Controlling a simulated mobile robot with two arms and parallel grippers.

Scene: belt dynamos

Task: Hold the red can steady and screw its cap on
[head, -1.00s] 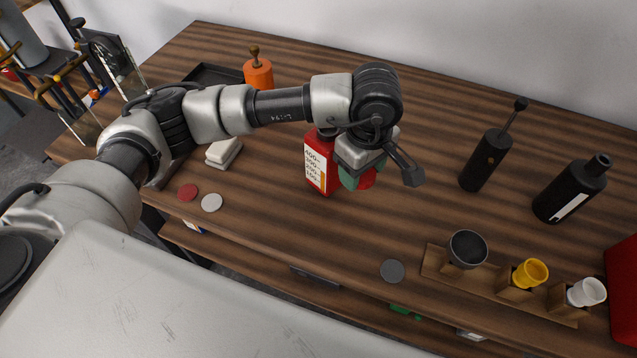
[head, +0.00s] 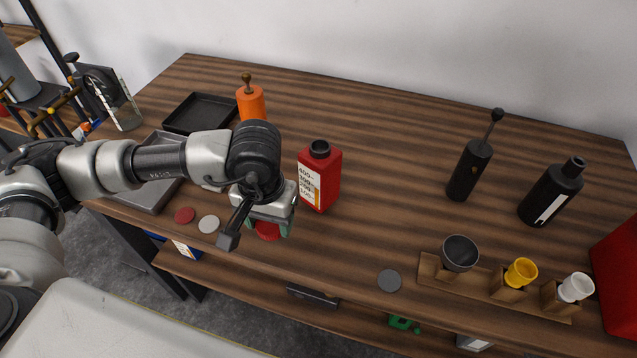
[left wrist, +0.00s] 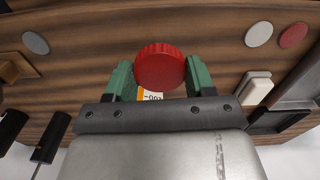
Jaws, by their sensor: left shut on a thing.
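The red can (head: 318,178) stands upright on the wooden table, its black neck open at the top and a white label with marks on its front. My left gripper (head: 267,228) is in front of the can and to its left, apart from it. In the left wrist view its green fingers (left wrist: 159,78) are shut on a round red cap (left wrist: 159,63) with a ribbed rim. The can's label (left wrist: 151,94) shows beyond the cap there, mostly hidden by the gripper body. My right gripper is in neither view.
A red disc (head: 185,215), a white disc (head: 209,224) and a grey disc (head: 389,280) lie near the front edge. An orange bottle (head: 250,103) and black tray (head: 201,113) are behind. Black bottles (head: 469,170) and a wooden cup rack (head: 430,271) stand right.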

